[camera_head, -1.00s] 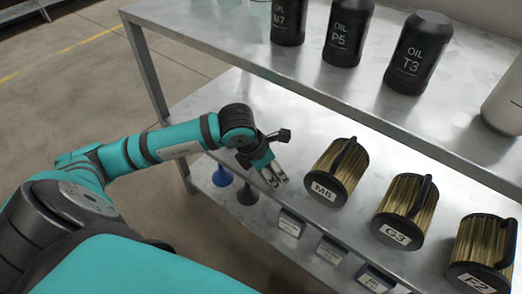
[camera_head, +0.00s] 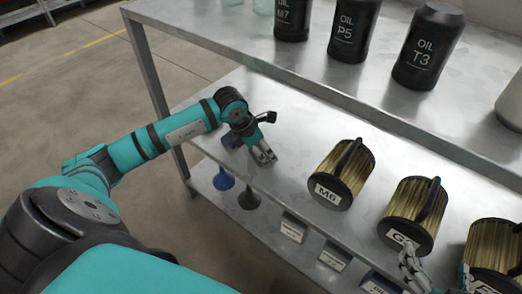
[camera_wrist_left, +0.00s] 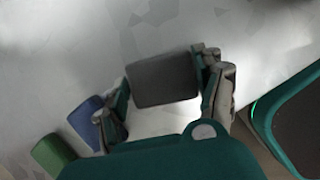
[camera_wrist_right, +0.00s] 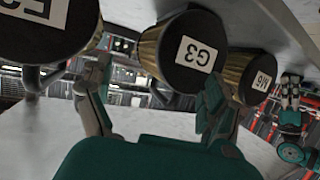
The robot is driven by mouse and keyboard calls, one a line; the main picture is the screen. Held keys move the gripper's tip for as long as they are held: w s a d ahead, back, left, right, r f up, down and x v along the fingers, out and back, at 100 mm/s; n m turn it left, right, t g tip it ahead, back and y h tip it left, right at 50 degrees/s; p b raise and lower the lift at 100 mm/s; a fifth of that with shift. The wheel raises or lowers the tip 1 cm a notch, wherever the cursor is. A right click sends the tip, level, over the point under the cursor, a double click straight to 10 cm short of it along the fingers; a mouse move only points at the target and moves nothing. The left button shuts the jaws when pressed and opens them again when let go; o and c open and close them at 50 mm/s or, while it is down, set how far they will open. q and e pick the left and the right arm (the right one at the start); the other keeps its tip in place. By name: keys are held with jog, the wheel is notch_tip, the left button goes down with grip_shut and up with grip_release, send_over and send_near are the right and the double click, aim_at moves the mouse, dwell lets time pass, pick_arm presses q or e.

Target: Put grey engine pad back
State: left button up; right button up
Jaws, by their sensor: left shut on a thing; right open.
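The grey engine pad (camera_wrist_left: 162,80) is a small dark grey block between the fingertips of my left gripper (camera_wrist_left: 165,92) in the left wrist view, above a pale metal surface. In the head view my left gripper (camera_head: 264,156) is over the lower shelf, left of filter M6; the pad cannot be made out there. My right gripper (camera_head: 412,266) is open at the lower right, in front of filter G3 (camera_head: 413,208). In the right wrist view, G3 (camera_wrist_right: 190,52) is just beyond the spread fingers of the right gripper (camera_wrist_right: 150,95), with nothing between them.
Filter M6 (camera_head: 341,175) and another gold filter (camera_head: 494,250) flank G3 on the shelf (camera_head: 300,120). Oil bottles (camera_head: 428,48) stand on the shelf above. A blue block (camera_wrist_left: 84,120) and green block (camera_wrist_left: 53,152) lie left of my left gripper.

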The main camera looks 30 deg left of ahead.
pick_arm(q)
jog(key=o, duration=1.1)
pick_arm(e)
jog(key=shift+r, duration=0.1)
pick_arm(q)
jog(key=shift+r, duration=0.25)
jog(key=p+v, duration=0.2)
jog(key=v, duration=0.5)
jog(key=shift+s, duration=0.15)
pick_arm(e)
jog(key=s+d+f+g+h, duration=0.1)
jog(key=s+d+f+g, duration=0.1)
jog(key=s+f+g, duration=0.3)
jog(key=shift+s+d+f, duration=0.2)
jog(key=shift+s+f, duration=0.1)
jog(key=shift+f, duration=0.4)
